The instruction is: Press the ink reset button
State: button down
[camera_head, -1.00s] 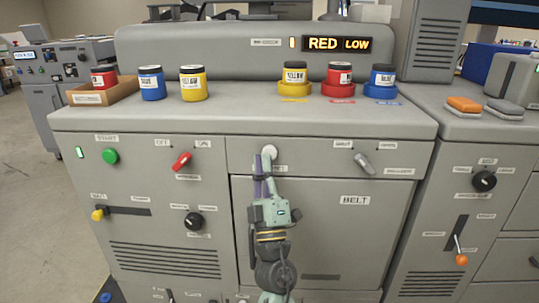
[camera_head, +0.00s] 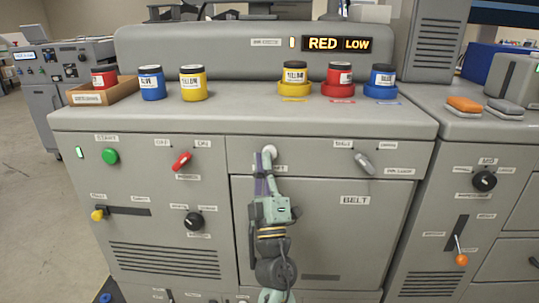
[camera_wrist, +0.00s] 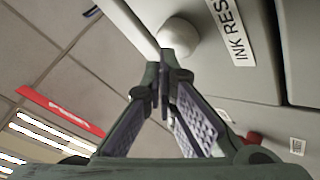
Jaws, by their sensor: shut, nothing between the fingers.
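The ink reset button (camera_head: 270,150) is a round pale knob on the upper front panel of the grey machine, above the belt door. In the wrist view the button (camera_wrist: 178,36) sits beside a label (camera_wrist: 232,30) reading "INK RES", the rest cut off. My gripper (camera_head: 263,158) is shut and empty, its fingertips right at the button's lower edge in the head view. In the wrist view the closed fingertips (camera_wrist: 168,62) overlap the near side of the button; I cannot tell whether they press it.
A display (camera_head: 338,44) reads "RED LOW". A green start button (camera_head: 110,156) and a red switch (camera_head: 181,161) are to the left, a grey lever (camera_head: 364,163) to the right. The belt door (camera_head: 330,230) is below. Ink jars, including a red one (camera_head: 339,74), stand on top.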

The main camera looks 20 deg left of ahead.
jog(key=shift+w+a, duration=0.15)
jog(key=shift+w, duration=0.35)
dwell(0.4)
dwell(0.3)
jog(key=shift+s+d, duration=0.25)
jog(key=shift+s, duration=0.7)
jog(key=shift+s+d+p, duration=0.2)
jog(key=shift+s+d, duration=0.05)
jog(key=shift+s, duration=0.55)
jog(key=shift+s+d+p, duration=0.2)
jog(key=shift+s, duration=0.6)
jog(key=shift+s+d+p, duration=0.2)
jog(key=shift+s+d, duration=0.05)
jog(key=shift+s, duration=0.55)
